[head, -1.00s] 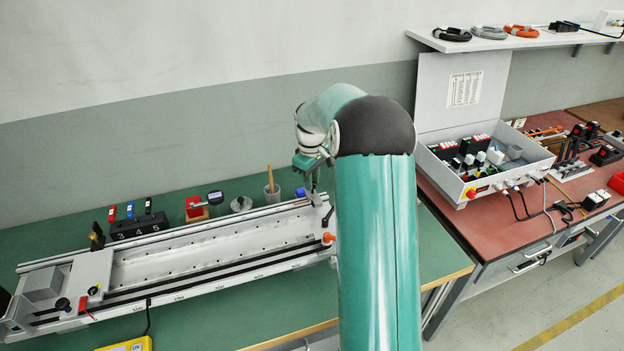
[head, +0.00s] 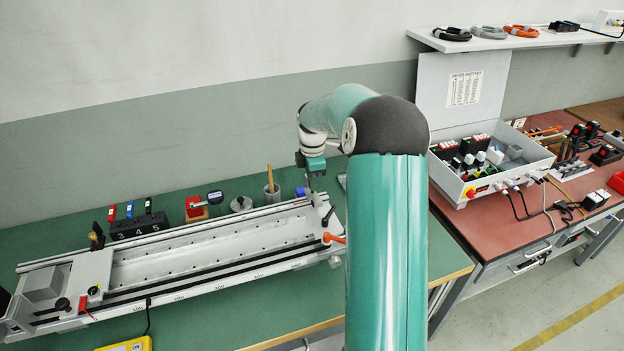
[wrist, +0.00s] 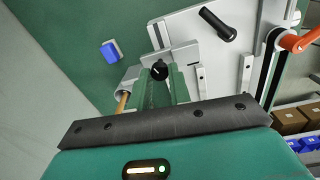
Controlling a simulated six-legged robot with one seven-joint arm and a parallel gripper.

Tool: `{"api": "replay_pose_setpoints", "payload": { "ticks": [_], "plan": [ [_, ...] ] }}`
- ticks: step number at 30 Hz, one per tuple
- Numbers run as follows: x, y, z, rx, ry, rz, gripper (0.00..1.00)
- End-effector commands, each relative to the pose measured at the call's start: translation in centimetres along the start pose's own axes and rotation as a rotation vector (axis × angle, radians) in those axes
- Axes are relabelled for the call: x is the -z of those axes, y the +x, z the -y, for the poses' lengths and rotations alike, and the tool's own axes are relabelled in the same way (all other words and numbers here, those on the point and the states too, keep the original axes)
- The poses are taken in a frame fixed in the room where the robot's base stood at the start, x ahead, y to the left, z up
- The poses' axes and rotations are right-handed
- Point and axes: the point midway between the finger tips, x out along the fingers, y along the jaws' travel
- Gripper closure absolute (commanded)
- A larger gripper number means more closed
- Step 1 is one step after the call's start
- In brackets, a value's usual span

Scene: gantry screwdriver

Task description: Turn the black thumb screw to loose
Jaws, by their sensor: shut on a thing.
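The black thumb screw (wrist: 160,70) is a small round knob with a white mark, at the end of the long grey gantry rail (head: 215,240). In the wrist view it sits between the tips of my gripper's green fingers (wrist: 162,80). My gripper (head: 312,184) is shut on it, pointing down at the rail's right end in the head view. The screw itself cannot be made out in the head view.
A black lever (wrist: 218,23) and an orange lever (wrist: 300,41) stand close by on the rail end. A control box (head: 490,165) stands on the right bench.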

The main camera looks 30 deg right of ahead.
Motion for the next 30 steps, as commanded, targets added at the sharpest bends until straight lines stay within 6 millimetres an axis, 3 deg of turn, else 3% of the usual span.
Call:
{"api": "replay_pose_setpoints", "payload": {
  "ticks": [9,25,26,28,30],
  "plan": [
    [0.02,-0.19,-0.10,-0.004,-0.132,-0.004,1.00],
    [0.01,-0.19,-0.09,-0.004,-0.157,-0.004,1.00],
    [0.01,-0.18,-0.09,-0.004,-0.157,-0.004,0.77],
    [0.01,-0.17,-0.08,-0.004,-0.157,-0.004,0.63],
    [0.01,-0.14,-0.08,-0.004,-0.156,-0.005,0.59]
  ]
}}
